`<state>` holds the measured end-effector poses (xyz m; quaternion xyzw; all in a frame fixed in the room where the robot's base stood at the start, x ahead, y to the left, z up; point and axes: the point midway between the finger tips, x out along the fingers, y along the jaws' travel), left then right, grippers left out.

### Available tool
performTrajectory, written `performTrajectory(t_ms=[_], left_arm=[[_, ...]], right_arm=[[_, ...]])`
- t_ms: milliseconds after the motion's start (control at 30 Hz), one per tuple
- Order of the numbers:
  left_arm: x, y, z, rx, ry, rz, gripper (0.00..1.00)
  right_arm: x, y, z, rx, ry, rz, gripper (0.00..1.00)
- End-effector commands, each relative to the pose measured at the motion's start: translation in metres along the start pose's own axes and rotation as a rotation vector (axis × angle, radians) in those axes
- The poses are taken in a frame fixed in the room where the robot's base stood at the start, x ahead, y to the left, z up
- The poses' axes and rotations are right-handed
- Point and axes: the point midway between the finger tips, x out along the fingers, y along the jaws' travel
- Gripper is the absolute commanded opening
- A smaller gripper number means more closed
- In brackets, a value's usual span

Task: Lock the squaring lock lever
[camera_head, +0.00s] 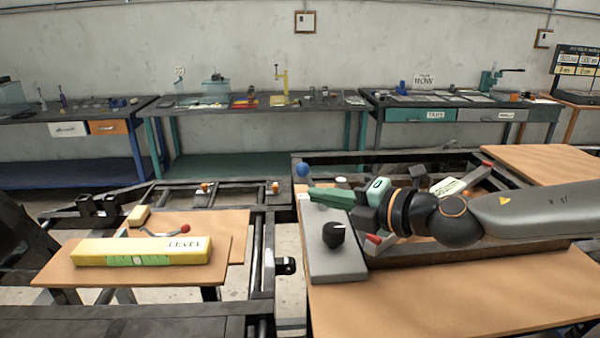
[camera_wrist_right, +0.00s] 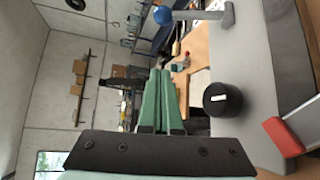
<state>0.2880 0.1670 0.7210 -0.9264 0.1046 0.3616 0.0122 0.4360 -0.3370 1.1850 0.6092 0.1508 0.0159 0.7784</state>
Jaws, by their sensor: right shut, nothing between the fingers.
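My right gripper (camera_head: 318,197) has green fingers. It is shut and empty, reaching left above the far part of a grey panel (camera_head: 325,262). In the right wrist view the closed fingers (camera_wrist_right: 160,78) touch nothing. A lever with a blue ball knob (camera_head: 303,169) is just beyond the fingertips; its ball (camera_wrist_right: 162,15) and shaft show in the right wrist view, apart from the fingers. A red-tipped handle (camera_head: 373,239) is at the panel's right side, also in the right wrist view (camera_wrist_right: 283,137). No label shows which is the squaring lock lever. My left gripper is not in view.
A black knob (camera_head: 333,235) stands up from the panel near the gripper. A yellow level (camera_head: 142,251) lies on the left wooden board. A red-tipped rod (camera_head: 185,229) lies behind it. Benches with tools line the wall. The front right board (camera_head: 470,295) is clear.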

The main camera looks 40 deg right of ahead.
Motion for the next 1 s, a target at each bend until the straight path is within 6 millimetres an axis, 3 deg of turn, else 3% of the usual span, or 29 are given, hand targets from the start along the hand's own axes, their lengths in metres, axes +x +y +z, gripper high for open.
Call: performTrajectory(t_ms=[433, 1000], left_arm=[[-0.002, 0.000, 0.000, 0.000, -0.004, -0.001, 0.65], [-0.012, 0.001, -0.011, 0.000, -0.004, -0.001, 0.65]], right_arm=[[0.005, 0.001, 0.000, -0.001, 0.002, 0.000, 0.00], [0.046, 0.000, -0.001, 0.001, 0.004, -0.003, 0.00]])
